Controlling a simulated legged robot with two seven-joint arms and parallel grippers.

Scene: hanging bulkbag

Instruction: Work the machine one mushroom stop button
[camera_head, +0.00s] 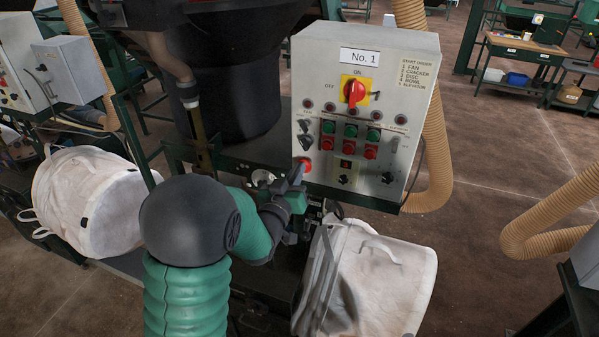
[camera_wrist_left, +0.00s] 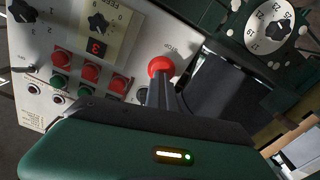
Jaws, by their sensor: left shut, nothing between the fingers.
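The No. 1 control panel (camera_head: 368,110) is a pale grey box on the machine. Its red mushroom stop button (camera_head: 304,164) is at the panel's lower left corner, and it also shows in the left wrist view (camera_wrist_left: 161,66). My left gripper (camera_head: 299,170) is shut and empty, with its fingertips at the button. In the left wrist view the shut fingers (camera_wrist_left: 162,84) overlap the button's lower edge; I cannot tell whether they touch it. My right gripper is not in view.
A red rotary switch (camera_head: 354,91) on a yellow plate and rows of green and red buttons (camera_head: 350,141) sit on the same panel. A white bulk bag (camera_head: 375,280) stands below it, another (camera_head: 88,200) at left. A tan hose (camera_head: 436,150) hangs to the right.

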